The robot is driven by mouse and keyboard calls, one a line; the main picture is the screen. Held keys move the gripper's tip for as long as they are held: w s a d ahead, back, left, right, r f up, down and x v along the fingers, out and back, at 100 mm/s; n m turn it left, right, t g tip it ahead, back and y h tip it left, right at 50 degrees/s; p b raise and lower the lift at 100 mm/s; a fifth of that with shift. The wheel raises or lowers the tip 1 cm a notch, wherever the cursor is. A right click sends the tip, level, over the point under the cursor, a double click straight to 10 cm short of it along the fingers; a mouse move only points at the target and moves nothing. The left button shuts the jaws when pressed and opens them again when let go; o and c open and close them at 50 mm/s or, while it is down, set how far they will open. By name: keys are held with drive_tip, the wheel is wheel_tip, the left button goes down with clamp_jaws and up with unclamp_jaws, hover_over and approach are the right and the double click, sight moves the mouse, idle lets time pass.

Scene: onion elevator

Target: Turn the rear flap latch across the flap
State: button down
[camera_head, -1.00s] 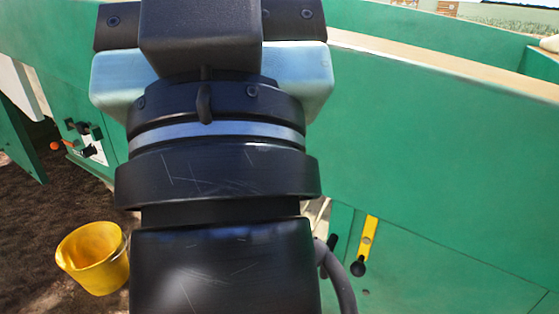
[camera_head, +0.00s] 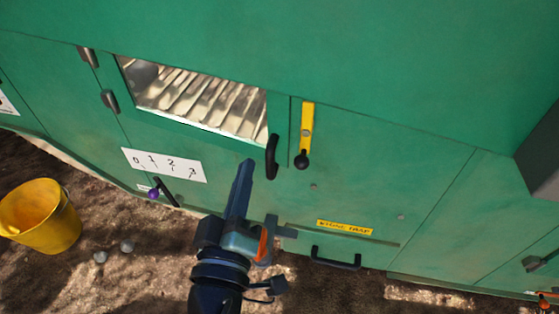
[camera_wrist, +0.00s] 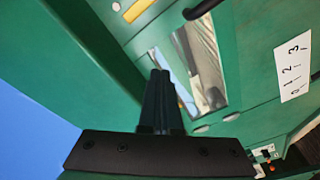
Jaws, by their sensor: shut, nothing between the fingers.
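A yellow latch bar (camera_head: 307,125) with a black knob (camera_head: 302,160) at its lower end stands upright on the green machine wall. It sits just right of the flap with the slatted window (camera_head: 195,98) and the black curved handle (camera_head: 271,157); it does not lie across that flap. My gripper (camera_head: 246,165) is shut and empty, below and left of the latch, pointing up and apart from the knob. In the wrist view the shut fingers (camera_wrist: 160,75) point toward the window (camera_wrist: 203,60); a yellow strip (camera_wrist: 138,9), likely the latch, shows at the top edge.
A 0-to-3 scale plate (camera_head: 164,164) with a purple-knobbed lever (camera_head: 154,193) is at the left. A yellow label (camera_head: 345,227) and a black handle (camera_head: 335,258) are lower right. A yellow bucket (camera_head: 40,215) stands on the ground. A dark grey box (camera_head: 540,155) juts in at right.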

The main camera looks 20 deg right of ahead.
wheel_tip(320, 180, down, 6)
drive_tip(key=s+n, duration=0.2)
drive_tip(key=shift+s+d+g, duration=0.15)
drive_tip(key=shift+s+g, duration=0.15)
drive_tip(key=shift+s, duration=0.1)
approach(304, 139)
drive_tip(key=shift+h, duration=0.3)
drive_tip(key=w+a, duration=0.4)
drive_tip(key=w, duration=0.1)
drive_tip(key=shift+w+b, duration=0.15)
drive_tip(key=shift+b, duration=0.25)
drive_tip(key=d, duration=0.1)
drive_tip(key=d+f, duration=0.1)
drive_tip(key=s+d, duration=0.1)
drive_tip(key=shift+d+f+b, duration=0.1)
drive_tip(key=shift+f+b, duration=0.2)
drive_tip(key=shift+f, duration=0.1)
